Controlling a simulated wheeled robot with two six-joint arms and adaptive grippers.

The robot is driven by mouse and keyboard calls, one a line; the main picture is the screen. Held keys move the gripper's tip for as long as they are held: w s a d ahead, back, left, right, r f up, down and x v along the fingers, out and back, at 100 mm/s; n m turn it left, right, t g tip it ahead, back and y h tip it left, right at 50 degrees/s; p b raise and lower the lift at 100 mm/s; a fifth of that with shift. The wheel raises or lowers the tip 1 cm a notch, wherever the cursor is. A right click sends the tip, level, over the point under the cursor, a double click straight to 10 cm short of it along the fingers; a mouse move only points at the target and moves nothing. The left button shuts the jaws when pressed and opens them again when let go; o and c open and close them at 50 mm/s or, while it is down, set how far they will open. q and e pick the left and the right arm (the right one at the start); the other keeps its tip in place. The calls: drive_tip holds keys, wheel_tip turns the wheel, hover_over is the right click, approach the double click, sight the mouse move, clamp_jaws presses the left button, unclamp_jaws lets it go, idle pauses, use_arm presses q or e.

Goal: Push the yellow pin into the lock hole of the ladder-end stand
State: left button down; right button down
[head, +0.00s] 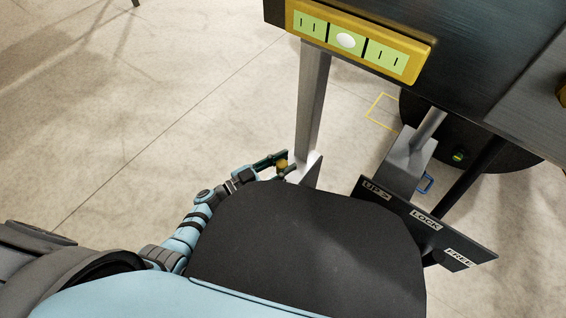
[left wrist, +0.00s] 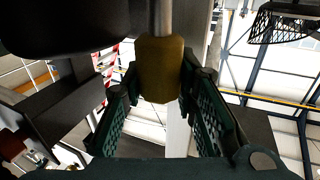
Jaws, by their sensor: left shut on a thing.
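My left gripper (head: 284,160) is at the foot of a grey metal leg (head: 312,105), left of it in the head view. It is shut on the yellow pin (head: 282,164), of which only a small part shows there. In the left wrist view the pin's yellow grip (left wrist: 160,68) sits between the two dark green fingers (left wrist: 160,115), with a grey metal shaft (left wrist: 163,15) running up from it. The shaft's tip and the lock hole are hidden, so I cannot tell whether the pin is in the hole. My right gripper is in neither view.
A dark top with a yellow panel (head: 412,66) stands above the leg. A dark bar with UP, LOCK and FREE labels (head: 425,221) is at the lower right. A yellow outline (head: 380,112) marks the floor. Open floor (head: 150,100) lies to the left.

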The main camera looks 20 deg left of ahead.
use_arm(q)
drive_tip(key=shift+f+b, duration=0.8)
drive_tip(key=shift+f, duration=0.25)
drive_tip(key=c, duration=1.2)
unclamp_jaws()
drive_tip(key=v, duration=1.2)
